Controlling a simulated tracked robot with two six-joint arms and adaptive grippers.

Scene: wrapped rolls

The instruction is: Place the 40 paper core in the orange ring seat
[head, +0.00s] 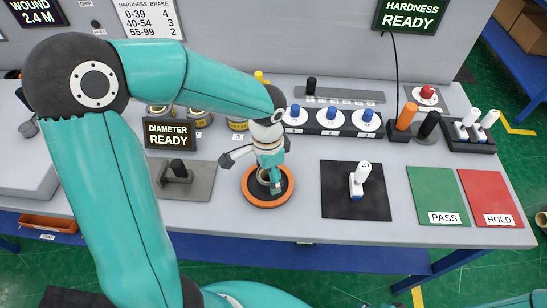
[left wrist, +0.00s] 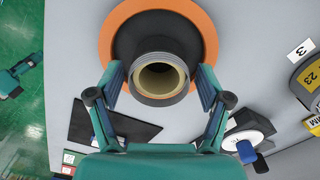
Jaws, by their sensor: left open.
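The paper core (left wrist: 159,78), a short tube with a pale inner wall and grey rim, stands in the dark middle of the orange ring seat (left wrist: 206,35) in the left wrist view. I cannot read a number on it. In the head view the orange ring seat (head: 249,190) is at the table's front middle; the core (head: 264,175) is mostly hidden by my gripper. My left gripper (left wrist: 160,88) is open, one finger on each side of the core with gaps between. It also shows above the seat in the head view (head: 272,180).
A black mat with a white-and-blue piece (head: 357,181) marked 5 lies right of the seat, then the green PASS (head: 434,195) and red HOLD (head: 488,199) mats. A grey plate with a black peg (head: 179,169) is to the left. Blue-knobbed discs (head: 331,115) stand behind.

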